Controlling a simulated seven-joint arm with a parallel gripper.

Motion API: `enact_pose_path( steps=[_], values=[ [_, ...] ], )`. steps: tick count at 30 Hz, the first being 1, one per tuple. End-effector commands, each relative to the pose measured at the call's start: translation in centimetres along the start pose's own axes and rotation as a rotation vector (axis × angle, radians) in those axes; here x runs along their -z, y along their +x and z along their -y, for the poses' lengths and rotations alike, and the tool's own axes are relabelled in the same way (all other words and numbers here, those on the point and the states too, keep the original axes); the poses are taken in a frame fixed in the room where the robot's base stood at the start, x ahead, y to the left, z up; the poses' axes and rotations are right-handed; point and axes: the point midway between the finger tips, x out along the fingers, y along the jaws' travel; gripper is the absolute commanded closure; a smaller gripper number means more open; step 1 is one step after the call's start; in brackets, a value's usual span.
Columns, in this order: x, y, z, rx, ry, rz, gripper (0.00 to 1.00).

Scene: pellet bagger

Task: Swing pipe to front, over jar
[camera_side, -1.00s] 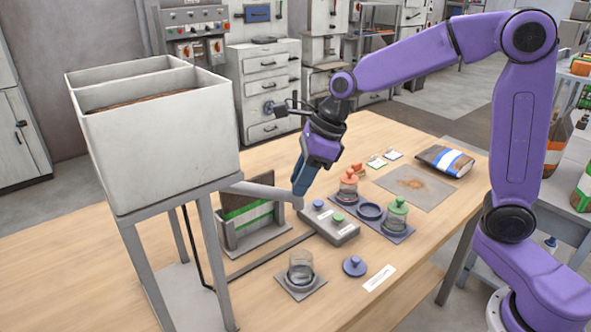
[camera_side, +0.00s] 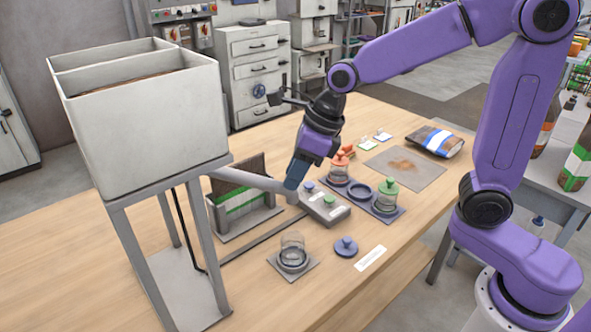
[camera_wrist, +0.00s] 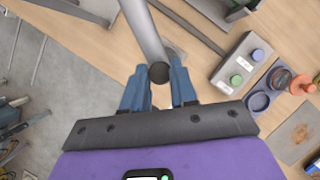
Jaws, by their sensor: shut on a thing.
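The grey pipe (camera_side: 245,180) slopes down to the right from the white hopper (camera_side: 150,120). My gripper (camera_side: 293,184) has its blue fingers around the pipe's free end. In the wrist view my gripper (camera_wrist: 158,90) has one finger on each side of the dark pipe end (camera_wrist: 158,72). The open glass jar (camera_side: 292,248) stands on a small grey plate (camera_side: 280,266) nearer the side camera. The pipe end is behind the jar and higher, not above it. The jar is not clearly seen in the wrist view.
A grey button box (camera_side: 325,212) is close to the right of the pipe end. A blue lid (camera_side: 345,247) lies right of the jar. A tray (camera_side: 390,214) holds red- and green-lidded jars. A bag holder (camera_side: 240,222) stands under the pipe.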

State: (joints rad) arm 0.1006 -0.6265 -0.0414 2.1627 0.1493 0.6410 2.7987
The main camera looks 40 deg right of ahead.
Motion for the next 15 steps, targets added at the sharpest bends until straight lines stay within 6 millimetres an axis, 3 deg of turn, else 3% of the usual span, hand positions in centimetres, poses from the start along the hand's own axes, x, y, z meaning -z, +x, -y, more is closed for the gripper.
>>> enact_pose_path(
  steps=[1,2,3,4,15],
  values=[
    [-0.03,-0.05,-0.4,-0.008,-0.002,-0.002,1.0],
    [-0.03,-0.05,-0.41,-0.008,-0.002,-0.002,0.67],
    [-0.04,-0.05,-0.41,-0.008,-0.003,-0.002,0.54],
    [-0.04,-0.05,-0.4,-0.008,-0.003,-0.001,0.48],
    [-0.07,-0.39,-0.22,-0.004,-0.003,0.001,0.48]
  ],
)
